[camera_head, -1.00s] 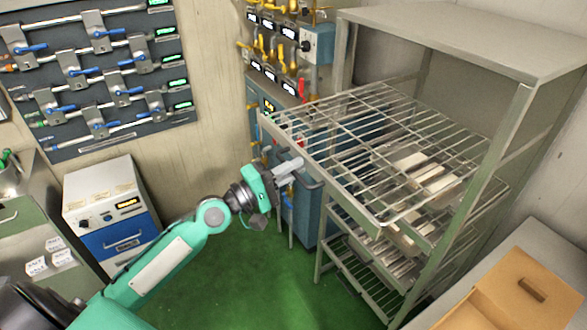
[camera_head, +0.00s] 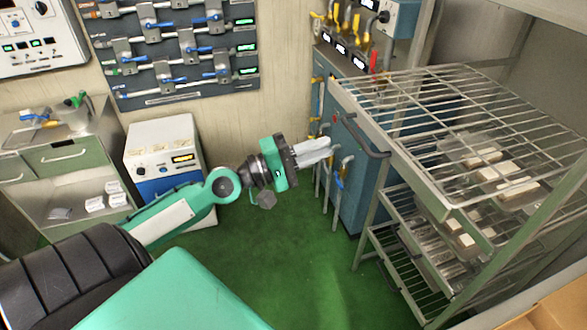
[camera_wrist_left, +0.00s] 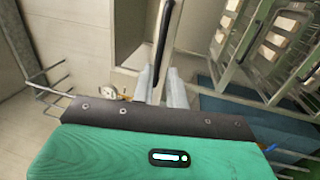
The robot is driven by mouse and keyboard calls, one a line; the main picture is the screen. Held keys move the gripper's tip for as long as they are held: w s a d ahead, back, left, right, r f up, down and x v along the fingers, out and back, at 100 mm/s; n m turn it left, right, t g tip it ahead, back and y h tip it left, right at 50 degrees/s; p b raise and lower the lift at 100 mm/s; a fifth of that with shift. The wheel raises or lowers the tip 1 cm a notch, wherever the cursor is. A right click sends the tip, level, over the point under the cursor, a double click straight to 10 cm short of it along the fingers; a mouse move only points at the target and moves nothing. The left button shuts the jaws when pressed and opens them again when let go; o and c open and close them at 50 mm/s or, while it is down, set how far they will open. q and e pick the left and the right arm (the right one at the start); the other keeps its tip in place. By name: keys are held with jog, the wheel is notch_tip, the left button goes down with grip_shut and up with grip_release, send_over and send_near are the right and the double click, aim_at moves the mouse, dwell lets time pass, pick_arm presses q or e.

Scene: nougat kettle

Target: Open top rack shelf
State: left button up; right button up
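The rack (camera_head: 575,165) stands on the right in the head view. Its top wire shelf (camera_head: 455,100) sticks out to the left past the frame and the lower shelves. A dark bar handle (camera_head: 366,140) sits on the shelf's front edge. My left gripper (camera_head: 328,146) is just left of this handle, apart from it in the head view. Its pale fingers have a gap between them and hold nothing visible. In the left wrist view the fingers (camera_wrist_left: 164,88) point towards a dark bar (camera_wrist_left: 163,38) that looks like the handle. My right gripper is out of view.
Lower rack shelves hold trays (camera_head: 430,262) with pale blocks. A blue cabinet with pipes (camera_head: 360,190) stands behind my left gripper. A white and blue box unit (camera_head: 165,150) is at the left. The green floor (camera_head: 290,265) in front is clear.

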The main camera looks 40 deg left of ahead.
pick_arm(q)
jog(key=shift+b+v, duration=1.9)
jog(key=shift+v, duration=0.65)
